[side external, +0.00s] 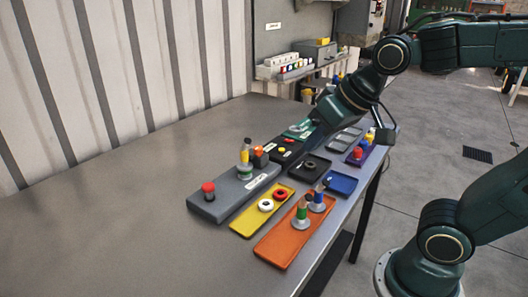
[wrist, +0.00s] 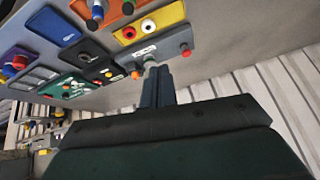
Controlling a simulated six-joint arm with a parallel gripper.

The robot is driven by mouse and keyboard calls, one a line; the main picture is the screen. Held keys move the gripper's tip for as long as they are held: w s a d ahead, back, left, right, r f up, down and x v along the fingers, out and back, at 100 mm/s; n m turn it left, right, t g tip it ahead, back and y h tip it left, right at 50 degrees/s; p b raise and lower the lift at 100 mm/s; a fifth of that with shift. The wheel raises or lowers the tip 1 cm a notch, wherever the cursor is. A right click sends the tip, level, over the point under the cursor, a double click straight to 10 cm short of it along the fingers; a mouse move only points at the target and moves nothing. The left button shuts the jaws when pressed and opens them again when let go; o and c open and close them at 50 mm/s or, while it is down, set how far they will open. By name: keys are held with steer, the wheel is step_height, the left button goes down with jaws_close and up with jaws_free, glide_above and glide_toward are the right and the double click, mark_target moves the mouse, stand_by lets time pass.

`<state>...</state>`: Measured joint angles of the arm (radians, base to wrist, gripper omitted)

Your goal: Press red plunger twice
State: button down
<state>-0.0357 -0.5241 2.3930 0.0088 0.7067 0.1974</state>
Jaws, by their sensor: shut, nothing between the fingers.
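The red plunger (side external: 208,188) stands upright at the near-left end of a long grey base (side external: 232,196) in the side view. In the wrist view the red plunger (wrist: 186,51) is at the right end of the grey base (wrist: 170,45), beyond and right of the fingertips. My gripper (side external: 317,137) is over the far part of the table, well apart from the plunger. In the wrist view my gripper (wrist: 157,70) is shut and empty, its fingers side by side and pointing towards the base.
A yellow tray (side external: 247,224) with rings and an orange tray (side external: 271,248) with upright pegs lie to the right. The table's left part is clear; a corrugated wall stands behind.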

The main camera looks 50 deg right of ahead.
steer(key=w+a+m+t, duration=0.1)
steer(key=w+a+m, duration=0.15)
steer(key=w, duration=0.95)
steer(key=m+t, duration=0.2)
steer(key=m, duration=0.1)
glide_above(211, 187)
steer(key=shift+y, duration=0.4)
step_height(211, 187, down, 5)
steer(key=shift+f, duration=0.2)
steer(key=shift+f, duration=0.1)
steer(key=shift+f, duration=4.3)
